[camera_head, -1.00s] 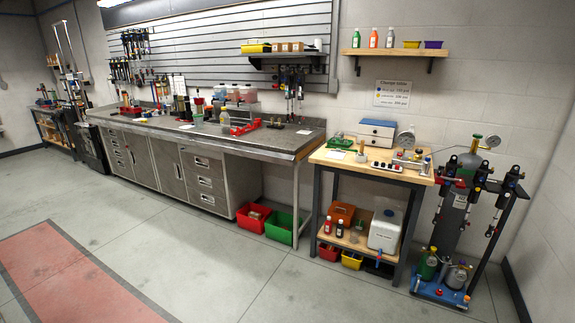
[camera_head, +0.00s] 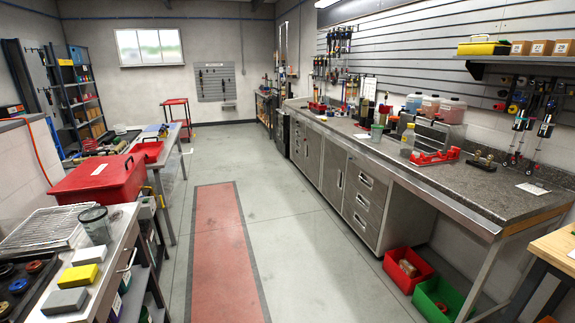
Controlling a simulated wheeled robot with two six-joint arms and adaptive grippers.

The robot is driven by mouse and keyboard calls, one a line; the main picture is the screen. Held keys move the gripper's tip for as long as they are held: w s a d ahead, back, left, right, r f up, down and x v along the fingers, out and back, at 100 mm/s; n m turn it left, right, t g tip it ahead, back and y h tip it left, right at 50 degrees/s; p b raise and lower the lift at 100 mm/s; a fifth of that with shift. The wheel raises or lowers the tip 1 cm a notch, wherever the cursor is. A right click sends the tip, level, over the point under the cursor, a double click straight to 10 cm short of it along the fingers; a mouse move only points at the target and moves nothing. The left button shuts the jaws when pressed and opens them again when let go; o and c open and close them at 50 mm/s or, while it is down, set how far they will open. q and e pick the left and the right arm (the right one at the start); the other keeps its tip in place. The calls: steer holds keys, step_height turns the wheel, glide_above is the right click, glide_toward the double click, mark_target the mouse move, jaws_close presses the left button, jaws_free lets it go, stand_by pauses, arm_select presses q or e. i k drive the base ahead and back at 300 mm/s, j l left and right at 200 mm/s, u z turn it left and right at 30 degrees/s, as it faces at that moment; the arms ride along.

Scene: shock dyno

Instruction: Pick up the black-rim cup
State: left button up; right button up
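A translucent grey cup with a dark rim (camera_head: 97,226) stands on the light top of a cart in the left foreground. It appears upright, beside a wire rack. It looks like the black-rim cup. Neither of my grippers is in view.
Near the cup are a wire rack (camera_head: 40,230), a red lidded bin (camera_head: 100,179), a yellow block (camera_head: 78,278) and a grey block (camera_head: 66,301). A long grey workbench (camera_head: 430,177) runs along the right. The floor aisle with its red strip (camera_head: 222,250) is clear.

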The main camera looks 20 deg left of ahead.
mark_target(95, 222)
steer(key=i+j+u, duration=0.25)
steer(key=i+u, duration=0.2)
steer(key=i+j+u, duration=0.1)
steer(key=i+u, duration=0.25)
steer(key=u, duration=0.15)
steer(key=i+u, duration=0.45)
steer(key=k+l, duration=0.05)
